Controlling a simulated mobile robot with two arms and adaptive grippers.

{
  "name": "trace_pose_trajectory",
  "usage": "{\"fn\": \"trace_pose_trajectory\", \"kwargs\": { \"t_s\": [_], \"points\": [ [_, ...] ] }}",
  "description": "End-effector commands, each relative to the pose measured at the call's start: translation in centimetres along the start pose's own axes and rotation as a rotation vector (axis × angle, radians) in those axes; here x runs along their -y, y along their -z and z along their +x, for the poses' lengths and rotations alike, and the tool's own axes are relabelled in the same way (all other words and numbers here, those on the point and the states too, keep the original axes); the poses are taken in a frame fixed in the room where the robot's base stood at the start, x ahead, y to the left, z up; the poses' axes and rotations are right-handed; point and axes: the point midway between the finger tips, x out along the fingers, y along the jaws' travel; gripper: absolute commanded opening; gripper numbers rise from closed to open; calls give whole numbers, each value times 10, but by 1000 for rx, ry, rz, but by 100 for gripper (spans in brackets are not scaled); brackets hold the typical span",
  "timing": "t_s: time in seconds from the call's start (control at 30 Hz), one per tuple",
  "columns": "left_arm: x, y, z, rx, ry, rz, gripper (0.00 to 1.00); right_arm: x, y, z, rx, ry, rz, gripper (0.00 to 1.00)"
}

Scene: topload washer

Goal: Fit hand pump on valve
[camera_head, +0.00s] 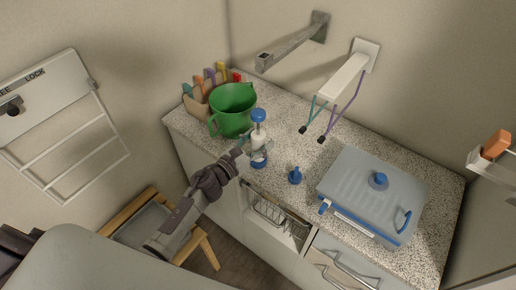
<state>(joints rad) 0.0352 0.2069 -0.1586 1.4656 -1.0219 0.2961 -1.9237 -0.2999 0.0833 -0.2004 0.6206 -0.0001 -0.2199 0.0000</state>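A hand pump with a blue top, white body and blue lower end (258,136) stands upright near the counter's front edge, right of the green bucket. My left gripper (248,154) reaches in from the lower left, with its fingertips at the pump's lower body. The fingers are small and partly overlap the pump, so I cannot tell if they are closed on it. A grey-blue lidded box (352,180) lies on the right of the counter. A round blue piece, which looks like the valve (378,181), sits on its lid. My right gripper is not in view.
A small blue fitting (295,176) stands between pump and box. A green bucket (232,106) and an organiser (197,107) stand at the back left. Wall brackets (345,78) with hanging hooks overhang the counter. Counter (300,112) is clear behind the fitting.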

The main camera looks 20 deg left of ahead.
Motion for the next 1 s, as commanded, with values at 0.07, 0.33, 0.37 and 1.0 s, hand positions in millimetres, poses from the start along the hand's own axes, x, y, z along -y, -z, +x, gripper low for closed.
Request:
{"fn": "trace_pose_trajectory", "kwargs": {
  "t_s": [0.07, 0.33, 0.37, 1.0],
  "points": [
    [0, 0, 0, 0, 0, 0, 48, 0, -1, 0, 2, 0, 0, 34],
    [0, 0, 0, 0, 0, 0, 3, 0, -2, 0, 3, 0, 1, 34],
    [0, -1, 0, 1, 0, 0, 1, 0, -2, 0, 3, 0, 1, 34],
    [11, -51, 0, 1, 5, 5, 1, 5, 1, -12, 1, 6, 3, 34]
  ]
}}
